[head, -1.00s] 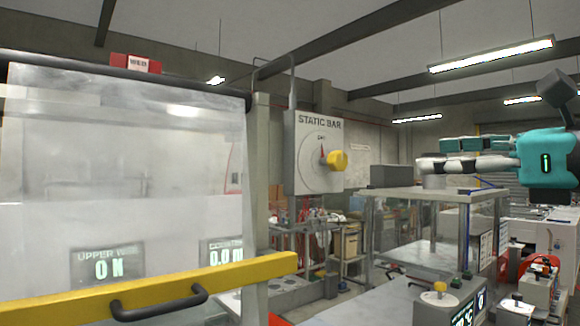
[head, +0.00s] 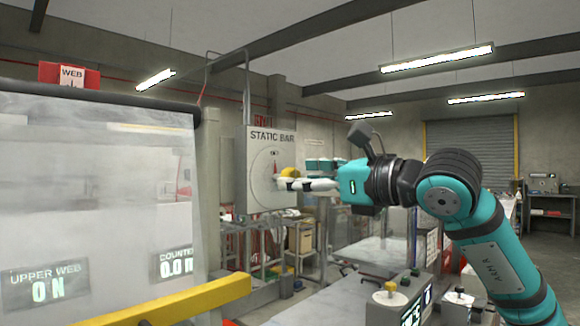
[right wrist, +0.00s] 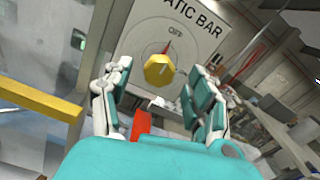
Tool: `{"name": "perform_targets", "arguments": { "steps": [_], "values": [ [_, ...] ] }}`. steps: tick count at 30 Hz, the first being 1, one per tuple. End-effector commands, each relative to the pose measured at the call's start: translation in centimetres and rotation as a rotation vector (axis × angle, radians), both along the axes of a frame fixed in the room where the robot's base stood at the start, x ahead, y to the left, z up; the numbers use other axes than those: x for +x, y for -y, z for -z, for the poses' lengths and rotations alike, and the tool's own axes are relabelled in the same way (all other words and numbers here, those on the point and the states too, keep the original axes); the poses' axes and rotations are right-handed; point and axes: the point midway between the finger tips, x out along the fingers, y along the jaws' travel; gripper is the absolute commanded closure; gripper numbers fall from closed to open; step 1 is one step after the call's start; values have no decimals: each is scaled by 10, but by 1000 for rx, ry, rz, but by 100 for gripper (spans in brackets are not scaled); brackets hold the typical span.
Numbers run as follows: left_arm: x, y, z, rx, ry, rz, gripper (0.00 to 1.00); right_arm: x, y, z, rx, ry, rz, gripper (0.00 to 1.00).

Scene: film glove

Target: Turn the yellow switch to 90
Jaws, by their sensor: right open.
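The yellow switch (right wrist: 158,70) is a faceted knob on a round dial of the grey STATIC BAR panel (head: 262,143). In the right wrist view its red pointer (right wrist: 166,47) points up toward the OFF mark. In the head view the switch (head: 289,172) is partly hidden by my right gripper (head: 287,184). The right gripper is open. In the wrist view its fingers stand on both sides of the knob, with visible gaps and no clear contact. My left gripper is not in view.
A large translucent web sheet (head: 95,190) hangs at the left, with a yellow bar (head: 185,299) across its front. A grey post (head: 207,190) stands between the sheet and the panel. A bench with knobs (head: 390,291) is below my right arm.

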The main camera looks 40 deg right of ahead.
Motion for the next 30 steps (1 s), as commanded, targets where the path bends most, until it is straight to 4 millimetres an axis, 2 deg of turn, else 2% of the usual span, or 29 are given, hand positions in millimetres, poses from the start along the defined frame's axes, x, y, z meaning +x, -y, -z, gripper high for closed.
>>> {"name": "perform_targets", "arguments": {
  "steps": [3,6,18,30],
  "values": [
    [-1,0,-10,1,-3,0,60,19,-2,-2,1,-2,-2,41],
    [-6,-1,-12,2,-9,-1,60,28,-2,-1,0,-1,-1,41],
    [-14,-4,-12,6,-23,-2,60,34,-3,1,-1,-1,0,43],
    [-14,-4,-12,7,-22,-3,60,34,-3,0,-1,-1,1,95]
  ]
}}
